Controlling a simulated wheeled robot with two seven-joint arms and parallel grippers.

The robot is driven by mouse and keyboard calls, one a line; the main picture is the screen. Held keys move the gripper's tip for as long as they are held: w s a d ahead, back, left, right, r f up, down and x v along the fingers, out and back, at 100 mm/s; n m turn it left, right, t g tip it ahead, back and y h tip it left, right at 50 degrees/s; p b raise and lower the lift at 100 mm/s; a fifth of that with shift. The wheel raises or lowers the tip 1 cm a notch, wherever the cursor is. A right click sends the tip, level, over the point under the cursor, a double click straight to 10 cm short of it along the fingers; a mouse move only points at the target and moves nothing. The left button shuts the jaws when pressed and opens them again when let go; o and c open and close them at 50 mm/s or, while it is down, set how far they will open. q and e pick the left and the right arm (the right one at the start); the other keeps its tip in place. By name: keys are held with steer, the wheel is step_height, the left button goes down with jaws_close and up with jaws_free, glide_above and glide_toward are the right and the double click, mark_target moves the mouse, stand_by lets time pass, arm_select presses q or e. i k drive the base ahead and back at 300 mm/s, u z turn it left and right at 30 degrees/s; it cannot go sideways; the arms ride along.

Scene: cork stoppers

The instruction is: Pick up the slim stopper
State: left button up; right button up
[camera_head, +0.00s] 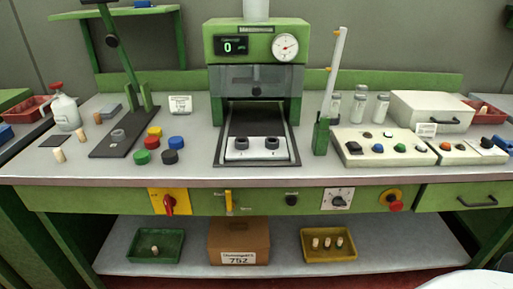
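Small pale cork stoppers stand at the left of the bench: one (59,155) near the front edge, one (80,134) behind it, and one (98,118) further back. On the lower shelf, one stopper (155,250) is in a green tray (140,257). Three more, left (315,243), middle (327,243) and right (339,242), stand in a yellow tray (329,256). At this size I cannot tell which stopper is the slim one. Neither of my grippers is in view.
A green press (257,45) with a gauge stands mid-bench (195,168). A lever stand (120,135), coloured caps (152,143) and a squeeze bottle (66,112) are at left. A button panel (383,147) is at right. A cardboard box (239,235) stands between the shelf trays.

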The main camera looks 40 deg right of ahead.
mark_target(97, 118)
steer(key=k, duration=0.4)
steer(key=u, duration=0.6)
steer(key=i, duration=0.95)
steer(key=z, duration=0.65)
